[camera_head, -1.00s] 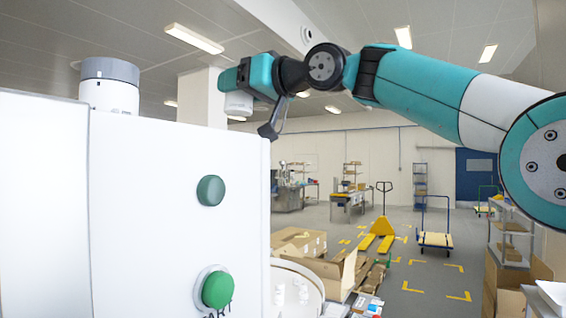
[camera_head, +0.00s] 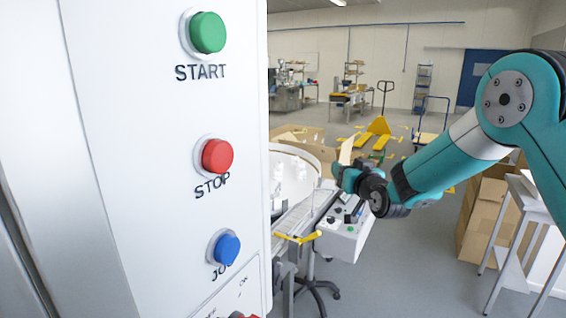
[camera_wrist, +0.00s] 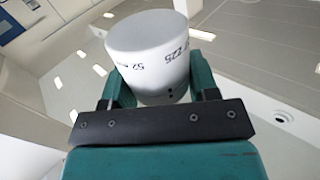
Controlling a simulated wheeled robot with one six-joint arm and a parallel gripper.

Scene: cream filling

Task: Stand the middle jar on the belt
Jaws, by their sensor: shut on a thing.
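A white jar (camera_wrist: 150,55) with black print fills the middle of the wrist view. My gripper (camera_wrist: 160,82) is shut on it, with a teal finger on either side. In the head view my gripper (camera_head: 350,180) is low, at the end of the arm, by the conveyor. The held jar cannot be made out there. The belt (camera_head: 312,208) is a narrow grey conveyor, partly hidden by the white panel and the arm. Whether the jar touches the belt cannot be told.
A white panel with START (camera_head: 208,32), STOP (camera_head: 217,155) and blue buttons covers the left. A round table (camera_head: 285,150) with small white items stands behind the belt. A yellow bar (camera_head: 298,238) and control box (camera_head: 345,238) are near. Cartons (camera_head: 482,215) stand right.

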